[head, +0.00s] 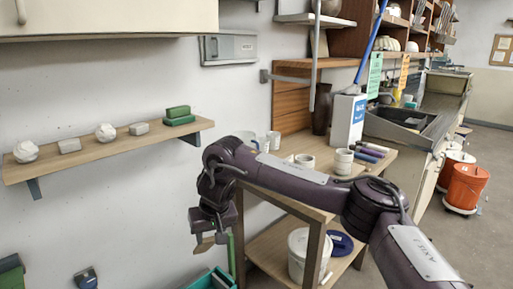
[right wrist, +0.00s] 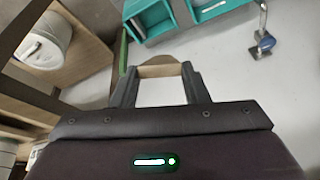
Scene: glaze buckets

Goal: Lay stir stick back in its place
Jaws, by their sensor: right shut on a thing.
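The stir stick, a light tan wooden piece, shows between the fingers of my right gripper in the right wrist view (right wrist: 160,70). In the head view the stick (head: 204,244) is a small tan patch just below the jaws. My right gripper (head: 211,238) is shut on it and points down, in front of the wall and left of the wooden workbench. The fingers (right wrist: 158,88) grip the stick from both sides; most of its length is hidden. I cannot make out which spot is the stick's place. My left gripper is not in view.
Teal bins (right wrist: 152,32) lie below, beyond the gripper; one shows in the head view (head: 222,284). A white bucket (head: 298,262) and a blue lid (head: 340,244) are on the bench's lower shelf. A wall shelf (head: 90,153) is at left.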

